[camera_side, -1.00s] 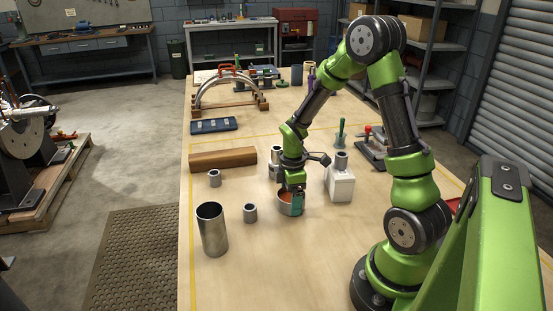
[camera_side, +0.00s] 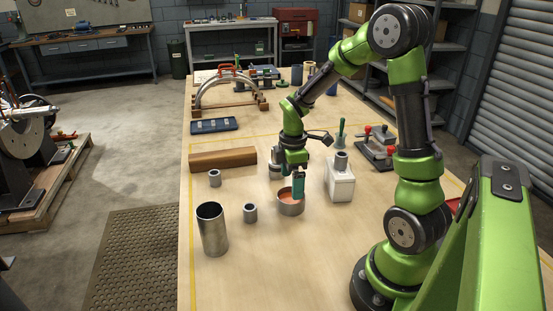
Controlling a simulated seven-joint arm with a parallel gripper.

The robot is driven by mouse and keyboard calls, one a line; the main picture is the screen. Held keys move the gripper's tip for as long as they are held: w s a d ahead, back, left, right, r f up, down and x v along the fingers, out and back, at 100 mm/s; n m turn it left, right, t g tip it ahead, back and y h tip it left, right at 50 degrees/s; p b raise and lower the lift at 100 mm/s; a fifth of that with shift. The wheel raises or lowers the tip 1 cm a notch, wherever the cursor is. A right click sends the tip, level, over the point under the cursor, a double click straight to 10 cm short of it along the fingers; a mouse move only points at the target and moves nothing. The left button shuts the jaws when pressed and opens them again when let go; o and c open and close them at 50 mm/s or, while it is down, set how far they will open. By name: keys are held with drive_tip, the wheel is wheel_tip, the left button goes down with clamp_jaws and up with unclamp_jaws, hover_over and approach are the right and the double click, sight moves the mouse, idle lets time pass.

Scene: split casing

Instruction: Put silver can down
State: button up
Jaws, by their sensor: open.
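A short, wide silver can (camera_side: 291,210) with an orange-red inside stands upright on the wooden table. My gripper (camera_side: 298,197) is over the can, pointing down, with its teal finger in front of part of the opening. The gripper is open. The fingertips overlap the can's rim in this view, so I cannot tell whether they are clear of it. A taller, open silver cylinder (camera_side: 212,232) stands at the front left of the table.
Two small grey sleeves (camera_side: 250,213) (camera_side: 214,178) stand to the left. A wooden bar (camera_side: 222,160) lies behind them. A white block (camera_side: 340,183) with a grey cylinder on top stands to the right. The table's front middle is clear.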

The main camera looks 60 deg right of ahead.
sight(291, 200)
wheel_tip(291, 200, up, 6)
drive_tip(key=f, duration=0.1)
drive_tip(key=s+a+r+m+t+y, duration=0.1)
drive_tip(key=s+a+r+m+t, duration=0.2)
drive_tip(key=a+r+m, duration=0.3)
drive_tip(key=s+a+r+m+t+y, duration=0.1)
drive_tip(key=s+a+r+m+t, duration=0.3)
drive_tip(key=a, duration=0.7)
wheel_tip(291, 200, up, 2)
drive_tip(key=s+m, duration=0.1)
drive_tip(key=m, duration=0.2)
drive_tip(key=shift+a, duration=0.15)
